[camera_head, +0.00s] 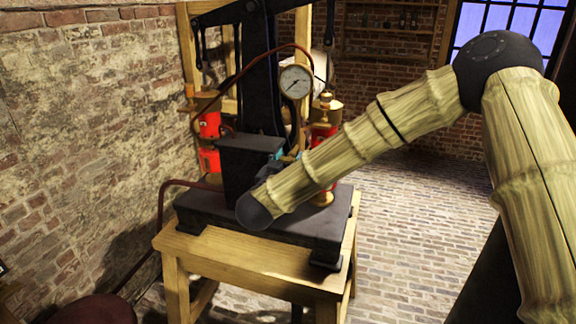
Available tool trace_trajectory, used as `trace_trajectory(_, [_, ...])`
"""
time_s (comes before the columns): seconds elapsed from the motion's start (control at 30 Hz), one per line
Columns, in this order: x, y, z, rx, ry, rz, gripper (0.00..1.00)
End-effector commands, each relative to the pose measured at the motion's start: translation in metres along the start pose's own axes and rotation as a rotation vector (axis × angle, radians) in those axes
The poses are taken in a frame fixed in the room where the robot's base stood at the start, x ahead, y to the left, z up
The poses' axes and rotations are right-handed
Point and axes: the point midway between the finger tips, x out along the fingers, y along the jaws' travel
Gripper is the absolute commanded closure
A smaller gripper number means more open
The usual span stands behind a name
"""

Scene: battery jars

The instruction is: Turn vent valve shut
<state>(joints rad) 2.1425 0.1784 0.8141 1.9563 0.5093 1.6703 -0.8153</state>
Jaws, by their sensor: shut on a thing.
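A dark machine (252,150) with a heavy base stands on a wooden table. My bamboo-like arm reaches across it from the right and ends in a dark rounded wrist joint at the machine's front. My gripper (268,170) is mostly hidden behind this wrist and forearm. Only a dark part of it shows, close against the machine block. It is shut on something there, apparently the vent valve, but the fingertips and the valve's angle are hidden. A small teal patch (279,154) shows just above; I cannot tell what it belongs to.
A round pressure gauge (296,82) sits above the block. Red jars with brass tops stand to the left (209,125) and right (322,140). A dark red hose (175,187) runs off the base's left side. The wooden table (235,258) has a bare front edge. Brick floor is clear at right.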

Motion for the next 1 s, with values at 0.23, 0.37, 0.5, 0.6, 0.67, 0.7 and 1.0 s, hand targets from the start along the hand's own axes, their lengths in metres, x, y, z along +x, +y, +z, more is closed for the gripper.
trace_trajectory(0.23, [0.0,0.0,0.0,0.0,-0.001,0.0,0.51])
trace_trajectory(0.37, [0.0,0.0,0.0,0.0,-0.001,0.0,0.45])
trace_trajectory(0.5, [0.0,0.0,0.0,-0.001,-0.001,0.0,0.45])
trace_trajectory(0.6, [-0.001,0.0,0.0,-0.001,-0.001,0.0,0.45])
trace_trajectory(0.67, [-0.003,0.0,0.0,-0.001,-0.001,-0.001,0.45])
trace_trajectory(0.7, [-0.006,-0.001,0.0,-0.001,-0.001,-0.001,0.45])
trace_trajectory(1.0, [-0.052,-0.001,0.0,-0.003,0.0,-0.004,0.45])
